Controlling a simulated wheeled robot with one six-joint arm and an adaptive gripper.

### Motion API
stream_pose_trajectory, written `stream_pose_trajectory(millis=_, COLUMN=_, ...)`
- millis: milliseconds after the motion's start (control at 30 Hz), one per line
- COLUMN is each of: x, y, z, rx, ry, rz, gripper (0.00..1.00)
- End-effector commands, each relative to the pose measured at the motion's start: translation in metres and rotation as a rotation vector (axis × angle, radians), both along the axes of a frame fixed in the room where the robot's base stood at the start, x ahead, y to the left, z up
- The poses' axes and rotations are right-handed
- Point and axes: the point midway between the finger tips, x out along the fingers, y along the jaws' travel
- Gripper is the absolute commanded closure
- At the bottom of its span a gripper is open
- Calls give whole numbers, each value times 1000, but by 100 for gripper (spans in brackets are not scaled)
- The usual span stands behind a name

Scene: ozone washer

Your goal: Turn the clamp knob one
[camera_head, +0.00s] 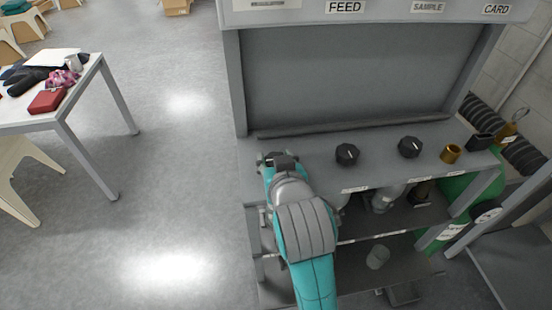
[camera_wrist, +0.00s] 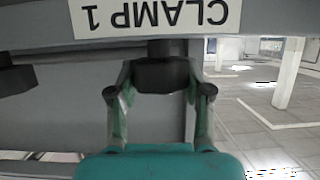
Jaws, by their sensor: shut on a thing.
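The clamp one knob (camera_wrist: 160,72) is dark and stubby and shows at the middle of the wrist view, next to an upside-down "CLAMP 1" label (camera_wrist: 155,17). My gripper (camera_wrist: 160,92) has one finger on each side of the knob and is shut on it. In the head view my gripper (camera_head: 278,160) is at the left end of the grey bench shelf (camera_head: 318,166). There my gripper and arm cover the knob, so its angle cannot be told.
Two black dials (camera_head: 347,154) (camera_head: 410,147) and a brass cup (camera_head: 450,154) stand on the shelf to the right. Another dark knob (camera_wrist: 16,76) shows at the wrist view's left edge. A white table (camera_head: 88,85) stands left, with open floor between.

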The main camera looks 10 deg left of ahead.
Motion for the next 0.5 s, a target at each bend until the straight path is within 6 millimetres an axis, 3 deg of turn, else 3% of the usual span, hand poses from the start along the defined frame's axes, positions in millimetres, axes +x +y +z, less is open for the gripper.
stream_pose_trajectory(millis=100, x=0, y=0, z=0, rx=0, ry=-1, rz=0, gripper=85)
stream_pose_trajectory(millis=133, x=0, y=0, z=0, rx=0, ry=-1, rz=0, gripper=43)
stream_pose_trajectory(millis=200, x=0, y=0, z=0, rx=0, ry=-1, rz=0, gripper=25)
stream_pose_trajectory(millis=500, x=0, y=0, z=0, rx=0, ry=0, rz=-1, gripper=24)
